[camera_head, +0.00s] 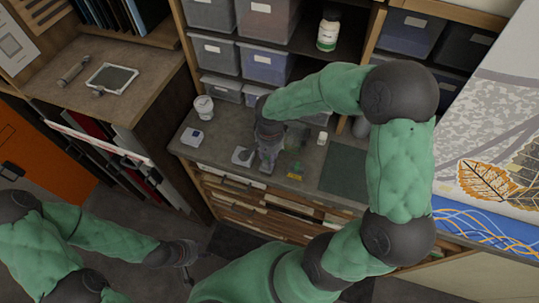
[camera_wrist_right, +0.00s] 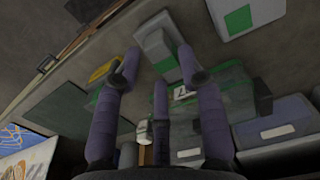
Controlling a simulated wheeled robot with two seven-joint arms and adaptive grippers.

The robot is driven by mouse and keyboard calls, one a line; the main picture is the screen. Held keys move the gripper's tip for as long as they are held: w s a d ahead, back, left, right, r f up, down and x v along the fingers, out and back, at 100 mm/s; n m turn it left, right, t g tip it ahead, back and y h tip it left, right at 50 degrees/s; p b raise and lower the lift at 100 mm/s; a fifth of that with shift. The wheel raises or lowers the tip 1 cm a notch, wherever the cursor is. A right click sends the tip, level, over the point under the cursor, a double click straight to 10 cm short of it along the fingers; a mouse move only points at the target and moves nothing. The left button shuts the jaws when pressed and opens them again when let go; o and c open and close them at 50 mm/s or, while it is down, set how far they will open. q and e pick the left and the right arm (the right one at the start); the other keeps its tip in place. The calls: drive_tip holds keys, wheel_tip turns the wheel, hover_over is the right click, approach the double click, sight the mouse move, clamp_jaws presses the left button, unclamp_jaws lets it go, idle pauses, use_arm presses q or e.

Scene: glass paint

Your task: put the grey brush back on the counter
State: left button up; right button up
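My right gripper (camera_head: 267,160) reaches down over the grey counter (camera_head: 222,150) in the head view. In the right wrist view its purple-grey fingers (camera_wrist_right: 158,82) are spread apart, with no object visible between them. I cannot make out the grey brush for certain in either view. A grey block-like thing with green on it (camera_wrist_right: 160,45) lies on the counter just beyond the fingertips; it also shows left of the gripper in the head view (camera_head: 242,156). My left gripper (camera_head: 188,262) hangs low over the floor, away from the counter; its opening is too small to judge.
A pale box with a green square (camera_wrist_right: 243,14), a yellow item (camera_wrist_right: 104,72), a translucent green item (camera_wrist_right: 228,95) and a small white bottle (camera_head: 322,138) stand around the right gripper. A dark green mat (camera_head: 344,172) lies to the right. Storage bins (camera_head: 267,62) line the back.

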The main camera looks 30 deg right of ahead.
idle(0.3)
wheel_tip(320, 180, up, 12)
drive_tip(key=shift+r+p, duration=0.1)
drive_tip(key=shift+p, duration=0.35)
idle(0.3)
